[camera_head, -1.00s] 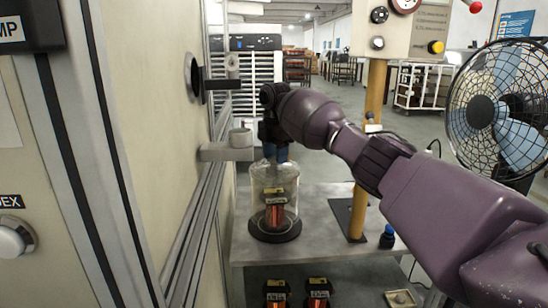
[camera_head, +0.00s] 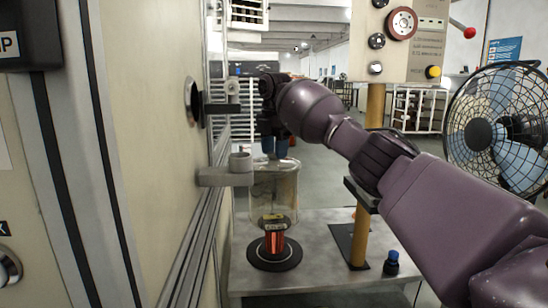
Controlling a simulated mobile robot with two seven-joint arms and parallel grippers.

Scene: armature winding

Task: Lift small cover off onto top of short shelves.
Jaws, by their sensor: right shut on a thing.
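The small cover (camera_head: 274,185) is a clear glass dome. My right gripper (camera_head: 275,148) comes from the right and is shut on its top; the exact grip is partly hidden by my wrist. The cover hangs upright, its lower rim clear of the round black base (camera_head: 259,258). My left gripper is out of view.
The base stands on a grey metal table (camera_head: 315,275). A yellow post (camera_head: 360,235) with a control panel (camera_head: 405,45) rises right of it, near a small blue-capped bottle (camera_head: 391,263). A machine wall (camera_head: 150,150) with a protruding bracket (camera_head: 228,177) is close on the left. A fan (camera_head: 497,130) stands right.

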